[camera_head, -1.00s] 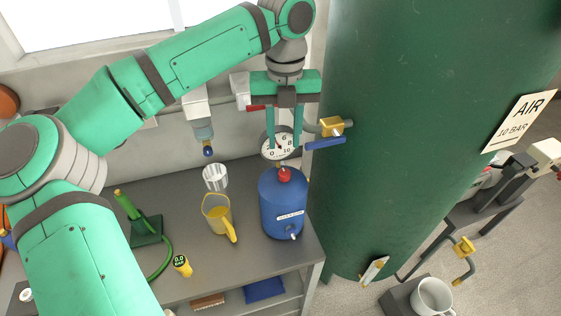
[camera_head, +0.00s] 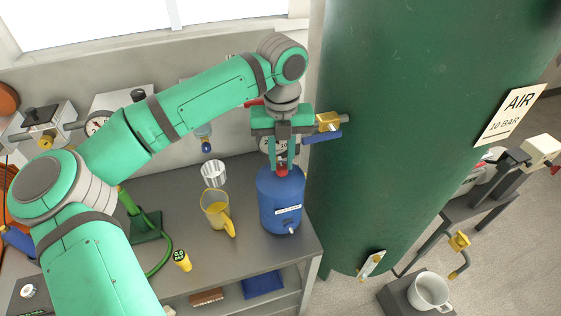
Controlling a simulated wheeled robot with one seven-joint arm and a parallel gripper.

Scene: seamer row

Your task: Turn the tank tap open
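The blue tank (camera_head: 281,205) with a white label stands on the bench, close to the green air tank. A red knob (camera_head: 282,171) sits on its top, and a small spout (camera_head: 292,231) shows low on its front. My gripper (camera_head: 280,166) points down over the blue tank. Its fingers are close together, one on each side of the red knob, and look shut on it. The fingers partly hide the knob, so the contact itself is hard to see.
The green air tank (camera_head: 400,120) stands right of my gripper, with a yellow valve with a blue lever (camera_head: 325,130) jutting close by. A round gauge is partly hidden behind my fingers. A yellow jug (camera_head: 216,212) and metal cup (camera_head: 213,173) stand left on the bench (camera_head: 215,260).

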